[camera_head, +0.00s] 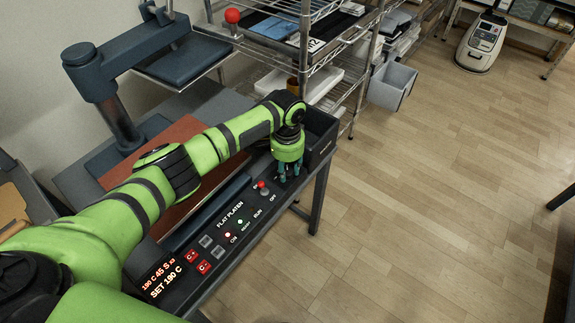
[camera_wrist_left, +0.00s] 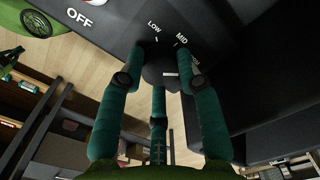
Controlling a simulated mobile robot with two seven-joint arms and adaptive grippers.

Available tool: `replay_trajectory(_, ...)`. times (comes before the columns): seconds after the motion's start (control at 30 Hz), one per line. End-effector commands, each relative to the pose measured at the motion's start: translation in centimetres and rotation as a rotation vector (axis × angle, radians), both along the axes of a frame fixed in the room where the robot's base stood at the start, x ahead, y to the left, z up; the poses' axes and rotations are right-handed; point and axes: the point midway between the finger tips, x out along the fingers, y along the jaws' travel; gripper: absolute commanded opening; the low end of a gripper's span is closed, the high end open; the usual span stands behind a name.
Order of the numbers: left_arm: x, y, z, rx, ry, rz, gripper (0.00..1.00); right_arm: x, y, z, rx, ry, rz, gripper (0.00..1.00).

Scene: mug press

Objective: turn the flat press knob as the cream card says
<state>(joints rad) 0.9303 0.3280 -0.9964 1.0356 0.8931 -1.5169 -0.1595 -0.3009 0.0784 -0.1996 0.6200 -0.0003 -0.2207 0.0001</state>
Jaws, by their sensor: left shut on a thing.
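My left gripper (camera_head: 290,172) reaches down to the right end of the press's control panel. In the left wrist view its teal fingers (camera_wrist_left: 166,75) are closed around the dark round flat press knob (camera_wrist_left: 158,73). LOW, MID and a third label, partly hidden by a finger, stand around the knob; I cannot tell surely which one the mark meets. In the head view the gripper hides the knob. My right gripper is not in view. I make out no cream card.
The panel carries a red-tipped lever (camera_head: 263,187) near RUN and OFF, and red buttons (camera_head: 204,267) near a display (camera_head: 165,280) reading SET 190 C. A dark open bin (camera_head: 319,137) stands close behind the gripper. A wire shelf (camera_head: 300,50) stands behind.

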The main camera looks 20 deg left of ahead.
Motion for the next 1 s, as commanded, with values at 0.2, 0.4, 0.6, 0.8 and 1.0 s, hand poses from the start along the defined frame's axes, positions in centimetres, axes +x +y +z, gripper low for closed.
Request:
replay_trajectory(0.2,-0.34,0.12,-0.32,0.004,0.011,-0.028,0.02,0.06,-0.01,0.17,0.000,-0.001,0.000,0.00)
replay_trajectory(0.4,-0.34,0.14,-0.34,0.005,0.012,-0.031,0.02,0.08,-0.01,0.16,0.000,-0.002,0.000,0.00)
replay_trajectory(0.6,-0.34,0.14,-0.35,0.005,0.012,-0.030,0.51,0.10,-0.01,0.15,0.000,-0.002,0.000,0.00)
replay_trajectory(0.8,-0.18,0.10,-0.19,0.003,0.007,-0.029,0.58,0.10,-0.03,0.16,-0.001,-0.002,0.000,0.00)
replay_trajectory(1.0,-0.05,0.06,0.14,0.001,0.003,-0.028,0.58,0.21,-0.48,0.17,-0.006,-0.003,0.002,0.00)
